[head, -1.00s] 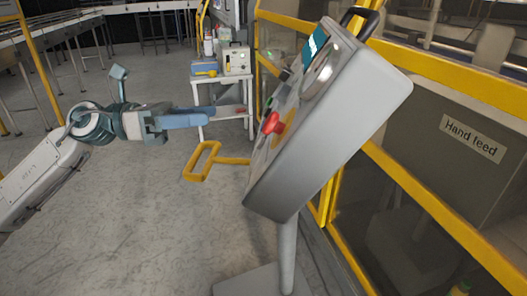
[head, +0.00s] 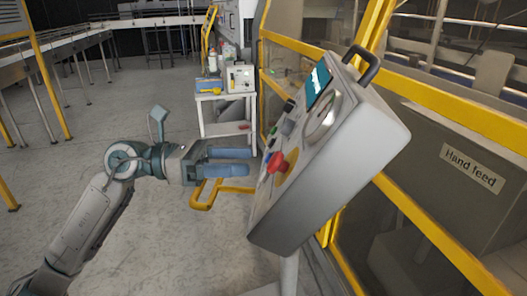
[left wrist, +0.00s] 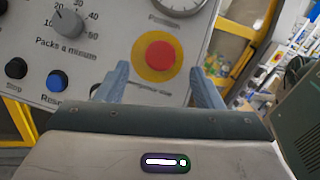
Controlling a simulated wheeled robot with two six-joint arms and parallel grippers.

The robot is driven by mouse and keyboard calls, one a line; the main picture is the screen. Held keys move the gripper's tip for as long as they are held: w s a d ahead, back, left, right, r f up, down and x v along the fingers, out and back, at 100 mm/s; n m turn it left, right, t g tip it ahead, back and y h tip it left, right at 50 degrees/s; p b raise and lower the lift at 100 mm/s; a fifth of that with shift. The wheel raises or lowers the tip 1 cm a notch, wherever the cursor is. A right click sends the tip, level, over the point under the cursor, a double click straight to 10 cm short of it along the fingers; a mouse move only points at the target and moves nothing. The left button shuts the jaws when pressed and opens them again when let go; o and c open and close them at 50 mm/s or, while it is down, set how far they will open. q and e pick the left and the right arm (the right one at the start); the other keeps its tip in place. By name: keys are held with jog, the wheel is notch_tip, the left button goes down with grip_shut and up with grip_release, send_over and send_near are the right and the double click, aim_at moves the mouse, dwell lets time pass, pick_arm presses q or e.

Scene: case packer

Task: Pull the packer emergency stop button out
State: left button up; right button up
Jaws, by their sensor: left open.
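The red emergency stop button (head: 277,162) sits on a yellow round plate on the face of the grey control box (head: 345,165). In the left wrist view the red button (left wrist: 160,55) with its yellow ring (left wrist: 141,70) lies ahead of my fingertips, a little left of the middle between them. My left gripper (head: 243,162) points at the button in the head view, its blue fingers apart and empty. A gap shows between the fingertips and the button. In the left wrist view the left gripper's fingers (left wrist: 159,76) are spread. My right gripper is out of view.
A knob (left wrist: 68,22), a black button (left wrist: 16,67) and a blue button (left wrist: 57,81) share the panel. Yellow guard frames (head: 470,122) stand behind the box. A white trolley (head: 226,99) stands farther back.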

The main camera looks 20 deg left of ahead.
aim_at(272, 158)
pick_arm(q)
jog(key=shift+p+x, duration=0.85)
jog(key=shift+x, duration=0.75)
jog(key=shift+p+x, duration=0.5)
jog(key=shift+x, duration=0.55)
jog(key=c, duration=1.1)
jog(key=shift+a+b, duration=0.2)
jog(key=shift+b, duration=0.25)
jog(key=shift+s+a+r, duration=0.1)
jog(key=shift+a+r, duration=0.1)
jog(key=shift+a, duration=0.05)
jog(key=shift+r, duration=0.15)
jog(key=o, duration=1.1)
jog(key=shift+a, duration=0.1)
